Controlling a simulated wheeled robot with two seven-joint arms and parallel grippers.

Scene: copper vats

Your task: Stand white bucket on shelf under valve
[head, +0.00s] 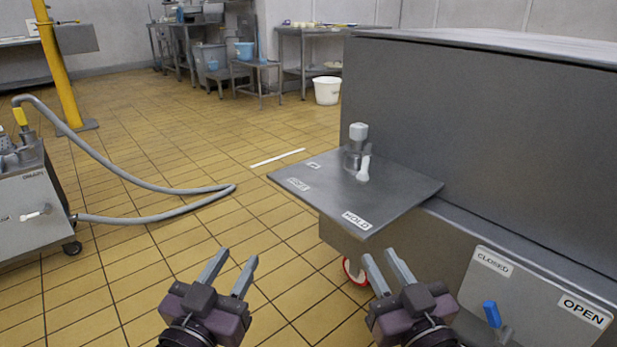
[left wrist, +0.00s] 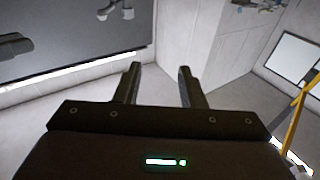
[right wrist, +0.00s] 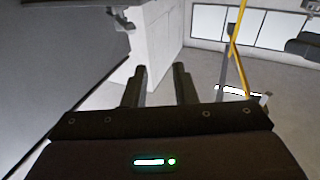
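A white bucket (head: 327,91) stands upright on the tiled floor at the back, left of the big grey vat block. A blue-handled valve (head: 492,315) sits at the lower right, by a plate marked CLOSED and OPEN (head: 545,290). I cannot make out a shelf under it; that area runs out of the frame. My left gripper (head: 231,259) is open and empty, low in the head view. My right gripper (head: 385,260) is open and empty, below the HOLD plate's front edge. Both are far from the bucket. Neither wrist view shows the bucket.
A grey plate marked HOLD (head: 400,195), with a white-handled lever (head: 363,168), juts from the vat block (head: 470,110). A wheeled machine (head: 35,205) with a grey hose (head: 150,185) stands left. Tables line the back. The middle floor (head: 215,125) is mostly clear.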

